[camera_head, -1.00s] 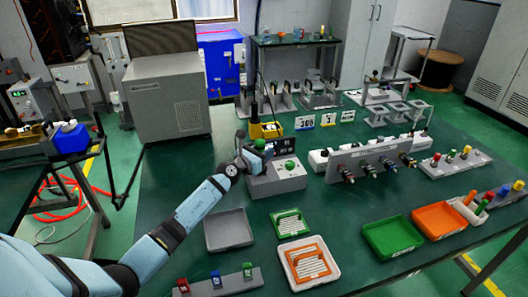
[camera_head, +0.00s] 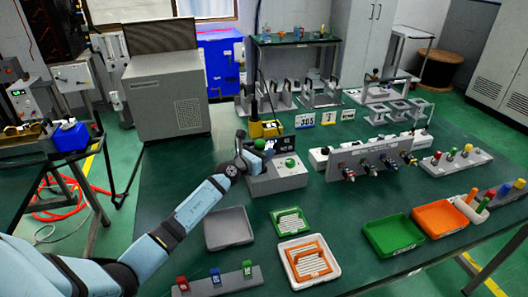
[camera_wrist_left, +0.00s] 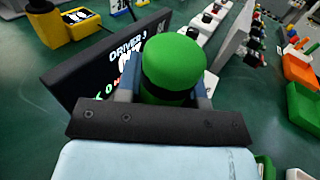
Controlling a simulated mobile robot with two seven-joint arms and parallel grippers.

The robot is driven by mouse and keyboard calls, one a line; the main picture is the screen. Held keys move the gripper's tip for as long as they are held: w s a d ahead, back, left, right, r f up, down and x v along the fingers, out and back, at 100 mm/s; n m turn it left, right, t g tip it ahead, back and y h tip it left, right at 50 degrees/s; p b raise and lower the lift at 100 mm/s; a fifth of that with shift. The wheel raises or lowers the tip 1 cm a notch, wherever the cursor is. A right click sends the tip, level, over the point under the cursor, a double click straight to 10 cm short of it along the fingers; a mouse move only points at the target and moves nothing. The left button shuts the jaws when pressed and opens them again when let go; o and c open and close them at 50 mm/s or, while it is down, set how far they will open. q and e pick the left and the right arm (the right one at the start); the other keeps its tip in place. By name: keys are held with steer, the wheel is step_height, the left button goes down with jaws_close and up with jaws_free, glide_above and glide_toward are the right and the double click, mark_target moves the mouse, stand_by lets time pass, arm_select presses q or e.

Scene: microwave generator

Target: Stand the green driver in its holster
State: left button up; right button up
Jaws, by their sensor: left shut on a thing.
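The green driver (camera_wrist_left: 172,66) is in my left gripper, its rounded green top and dark collar showing in the left wrist view. The left gripper (camera_head: 259,150) is shut around it beside the grey station box (camera_head: 277,184). In the left wrist view the display (camera_wrist_left: 112,62) reads "DRIVER". The driver's lower end and any holster under it are hidden by the gripper and the green top. My right gripper is out of view.
A yellow device (camera_head: 264,130) stands behind. A grey connector panel (camera_head: 375,163) is to the right. A grey tray (camera_head: 229,228) and a small green tray (camera_head: 290,222) lie in front.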

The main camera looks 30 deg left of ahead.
arm_select(q)
steer(key=shift+f, duration=0.3)
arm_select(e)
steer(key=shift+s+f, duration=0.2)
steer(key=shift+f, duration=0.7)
arm_select(q)
steer(key=o, duration=1.1)
steer(key=shift+f, duration=0.1)
steer(key=shift+s, duration=0.2)
steer(key=s, duration=0.4)
steer(key=s+a, duration=0.1)
steer(key=s, duration=0.3)
steer(key=s+a+p, duration=0.1)
steer(key=s, duration=0.4)
steer(key=shift+s+a+r, duration=0.1)
steer(key=shift+r, duration=0.25)
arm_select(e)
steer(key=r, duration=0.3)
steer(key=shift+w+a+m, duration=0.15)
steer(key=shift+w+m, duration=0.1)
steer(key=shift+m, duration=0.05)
arm_select(q)
steer(key=shift+s+f, duration=0.1)
